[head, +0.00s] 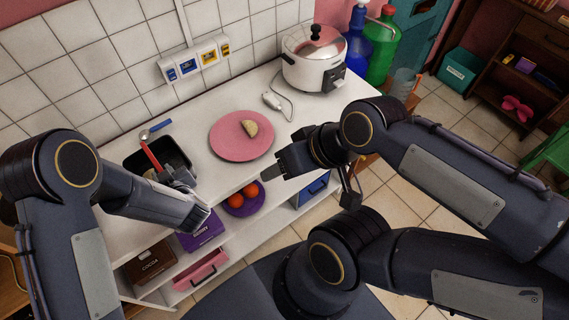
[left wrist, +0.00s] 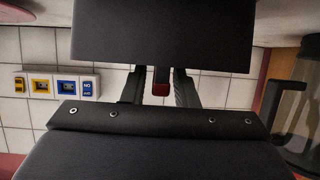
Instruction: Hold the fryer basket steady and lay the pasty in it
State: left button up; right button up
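The pasty (head: 250,128), a pale half-moon, lies on a pink plate (head: 228,148) on the white counter. The fryer basket (head: 174,150) is a dark open box left of the plate, with a red handle (head: 151,156) toward my left arm. My left gripper (head: 172,178) is at the handle's near end. In the left wrist view, its fingers (left wrist: 160,88) stand apart on both sides of the red handle, with slim gaps showing; the fingertips are hidden. My right gripper (head: 272,174) is right of and nearer than the plate, with no object visible in it; its finger gap is not clear.
A white cooker (head: 312,72) stands at the counter's far right, with a plug and cord (head: 273,101) before it. A blue-handled utensil (head: 155,129) lies behind the basket. The shelf below holds a purple bowl of red-orange fruit (head: 244,207) and boxes. The counter between plate and basket is clear.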

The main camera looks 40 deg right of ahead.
pick_arm(q)
jog(key=shift+o, duration=1.1)
jog(key=v, duration=1.2)
